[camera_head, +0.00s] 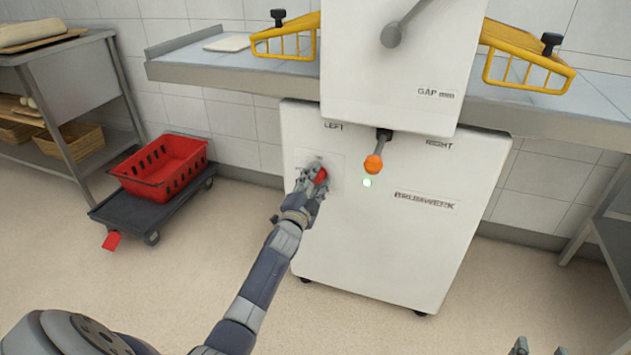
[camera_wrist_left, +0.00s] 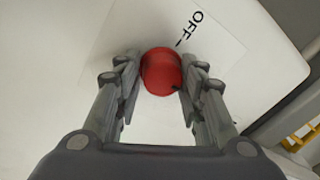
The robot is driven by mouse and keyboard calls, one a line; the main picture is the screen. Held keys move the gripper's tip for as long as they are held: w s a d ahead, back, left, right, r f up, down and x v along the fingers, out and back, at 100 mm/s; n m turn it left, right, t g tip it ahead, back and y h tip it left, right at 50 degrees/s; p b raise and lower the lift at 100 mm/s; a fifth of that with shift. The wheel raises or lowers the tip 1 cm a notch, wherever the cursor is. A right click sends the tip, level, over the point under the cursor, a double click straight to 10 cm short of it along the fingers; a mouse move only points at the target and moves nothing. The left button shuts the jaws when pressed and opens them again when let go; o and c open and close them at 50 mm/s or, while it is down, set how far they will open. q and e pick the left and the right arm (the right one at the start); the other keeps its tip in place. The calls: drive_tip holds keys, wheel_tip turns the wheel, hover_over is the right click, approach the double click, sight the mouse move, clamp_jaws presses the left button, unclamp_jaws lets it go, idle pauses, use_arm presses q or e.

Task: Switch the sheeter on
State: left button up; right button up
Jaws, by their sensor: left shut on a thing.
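The sheeter (camera_head: 400,240) is a white cabinet with a working table on both sides. A red round knob (camera_head: 321,176) sits on its front, left of centre. My left gripper (camera_head: 312,178) is shut on the knob, one finger on each side. In the left wrist view the red knob (camera_wrist_left: 161,71) lies between the fingers, with the label OFF beside it and a small dark mark on its edge. Other labels around the knob are hidden.
An orange-tipped lever (camera_head: 374,164) hangs just right of the knob, between the LEFT and RIGHT labels. Yellow guards (camera_head: 286,42) stand over the sheeter's table. A red crate (camera_head: 163,168) rests on a dark dolly (camera_head: 120,211) at left. The floor in front is clear.

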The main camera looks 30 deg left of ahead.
use_arm(q)
drive_tip(key=shift+a+r+m, duration=0.25)
drive_tip(key=shift+m, duration=0.25)
drive_tip(key=o, duration=1)
drive_tip(key=shift+f, duration=0.1)
drive_tip(key=shift+d, duration=0.1)
drive_tip(key=shift+s+f, duration=0.1)
drive_tip(key=shift+s+d, duration=0.1)
drive_tip(key=shift+s, duration=0.2)
drive_tip(key=v, duration=1.1)
drive_tip(key=shift+s, duration=0.15)
